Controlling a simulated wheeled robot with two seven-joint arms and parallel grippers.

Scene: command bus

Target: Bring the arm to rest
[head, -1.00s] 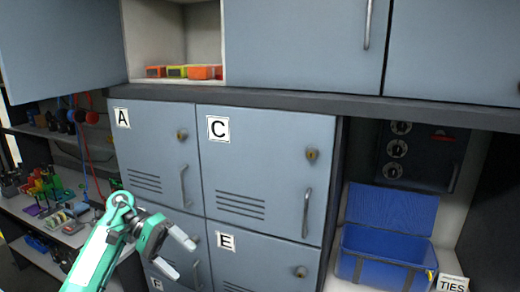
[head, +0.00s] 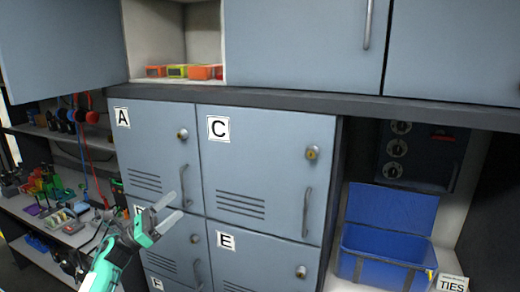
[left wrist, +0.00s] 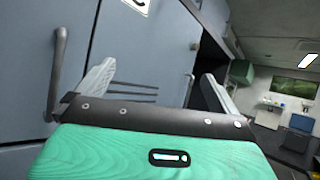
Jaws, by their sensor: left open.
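My left gripper (head: 166,211) is in front of the lockers at the lower left of the head view, with its two pale fingers apart and nothing between them. I cannot tell whether a finger touches the door. My right gripper does not show.
The locker marked C (head: 265,180) and the one marked E (head: 260,260) are shut. A blue open box (head: 385,250) stands at the right beside a TIES sign (head: 452,284). A cluttered shelf (head: 75,240) is at the left. Orange and green items sit in the upper cubby.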

